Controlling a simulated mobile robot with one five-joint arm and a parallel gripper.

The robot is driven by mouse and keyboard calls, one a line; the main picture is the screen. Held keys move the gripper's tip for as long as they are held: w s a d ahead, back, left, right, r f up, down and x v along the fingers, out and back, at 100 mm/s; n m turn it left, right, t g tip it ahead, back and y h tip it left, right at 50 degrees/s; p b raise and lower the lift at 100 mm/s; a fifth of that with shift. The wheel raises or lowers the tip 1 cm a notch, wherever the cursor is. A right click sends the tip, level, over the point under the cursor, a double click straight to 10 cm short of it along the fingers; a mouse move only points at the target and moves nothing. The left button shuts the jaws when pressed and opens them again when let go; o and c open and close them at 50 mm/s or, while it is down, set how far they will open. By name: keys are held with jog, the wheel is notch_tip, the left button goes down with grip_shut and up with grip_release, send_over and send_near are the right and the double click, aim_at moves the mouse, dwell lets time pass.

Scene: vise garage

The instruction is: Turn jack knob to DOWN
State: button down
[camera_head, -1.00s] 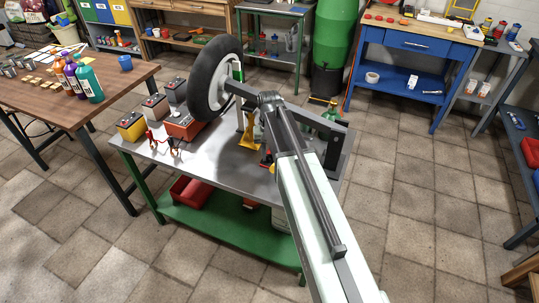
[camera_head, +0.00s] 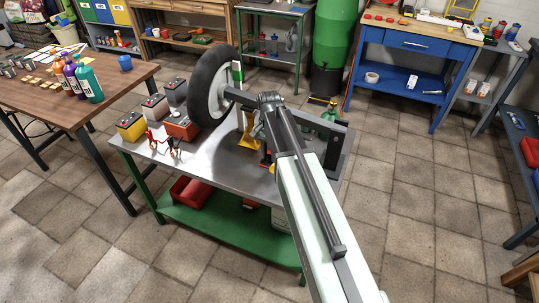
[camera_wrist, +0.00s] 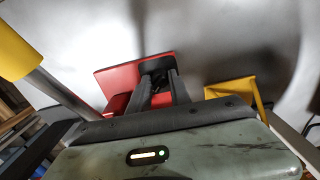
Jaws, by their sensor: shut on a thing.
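The jack knob (camera_wrist: 155,64) is black and sits against a red plate of the jack (camera_wrist: 116,78) in the wrist view. My gripper (camera_wrist: 158,80) has its two dark fingers shut on the knob. The fingers hide part of it, and I cannot read any marking for its setting. In the head view my arm hides the knob and the gripper.
A black-tired wheel (camera_head: 204,88) on an axle stands over the green-legged bench (camera_head: 215,160). A yellow stand (camera_head: 247,138) is close to the arm. Batteries (camera_head: 181,126) and red-black clamps (camera_head: 172,147) occupy the bench's left. The floor at right is clear.

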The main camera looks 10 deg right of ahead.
jog(key=c, duration=1.2)
grip_release()
notch_tip(320, 180, up, 8)
jog(key=p, duration=0.7)
jog(key=shift+f+p, duration=0.1)
jog(key=shift+p, duration=0.3)
